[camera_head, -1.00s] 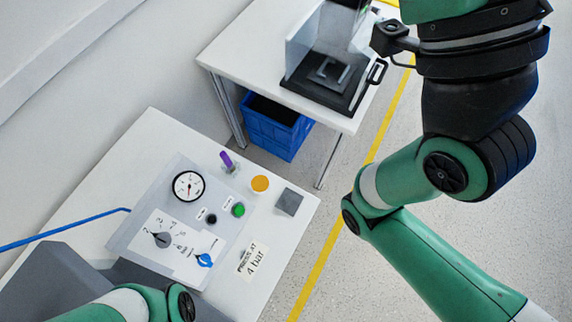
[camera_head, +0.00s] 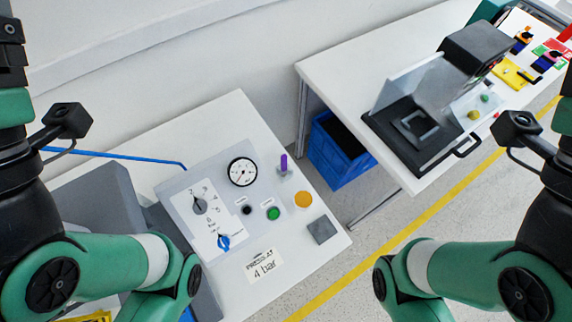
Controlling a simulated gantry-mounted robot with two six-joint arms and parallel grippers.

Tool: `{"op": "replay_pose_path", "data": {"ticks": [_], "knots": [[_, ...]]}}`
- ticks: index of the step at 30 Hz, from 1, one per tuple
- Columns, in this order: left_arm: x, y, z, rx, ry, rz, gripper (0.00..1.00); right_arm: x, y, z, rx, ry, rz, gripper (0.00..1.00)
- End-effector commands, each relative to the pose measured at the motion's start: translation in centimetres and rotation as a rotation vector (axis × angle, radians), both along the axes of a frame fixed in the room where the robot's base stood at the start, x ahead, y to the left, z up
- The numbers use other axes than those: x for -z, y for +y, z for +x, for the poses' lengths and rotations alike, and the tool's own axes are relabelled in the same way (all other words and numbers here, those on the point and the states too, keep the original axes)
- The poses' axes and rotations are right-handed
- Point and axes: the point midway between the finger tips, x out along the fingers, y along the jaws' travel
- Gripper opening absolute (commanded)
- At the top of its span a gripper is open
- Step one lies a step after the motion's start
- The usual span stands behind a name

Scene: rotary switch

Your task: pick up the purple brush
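The purple brush (camera_head: 284,164) stands upright in a small grey holder (camera_head: 285,176) at the back right of the panel on the near white table. It lies between the pressure gauge (camera_head: 242,172) and the orange disc (camera_head: 303,199). No gripper is near it. My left arm shows at the left edge and my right arm at the right edge. The fingers of both grippers are outside the picture.
The panel carries a black rotary switch (camera_head: 200,205), a blue knob (camera_head: 223,241) and a green button (camera_head: 273,213). A grey square (camera_head: 321,229) lies at the table's right. A blue crate (camera_head: 338,152) stands under the far table, which holds a black machine (camera_head: 420,125).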

Motion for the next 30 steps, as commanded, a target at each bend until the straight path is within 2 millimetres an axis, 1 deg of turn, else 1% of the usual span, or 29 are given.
{"op": "replay_pose_path", "data": {"ticks": [14, 18, 20, 21, 22, 30], "knots": [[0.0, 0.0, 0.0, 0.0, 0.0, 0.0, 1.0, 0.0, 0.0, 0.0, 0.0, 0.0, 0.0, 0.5], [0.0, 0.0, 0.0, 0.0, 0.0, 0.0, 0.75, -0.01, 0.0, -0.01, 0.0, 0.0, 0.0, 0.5], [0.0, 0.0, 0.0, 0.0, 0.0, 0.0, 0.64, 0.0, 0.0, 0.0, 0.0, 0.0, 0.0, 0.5], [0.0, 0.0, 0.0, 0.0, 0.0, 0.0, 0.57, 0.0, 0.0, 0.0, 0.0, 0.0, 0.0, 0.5], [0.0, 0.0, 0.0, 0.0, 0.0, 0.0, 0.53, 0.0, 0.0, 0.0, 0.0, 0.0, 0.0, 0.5], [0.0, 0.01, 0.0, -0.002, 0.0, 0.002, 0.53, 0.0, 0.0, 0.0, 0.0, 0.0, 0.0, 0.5]]}}
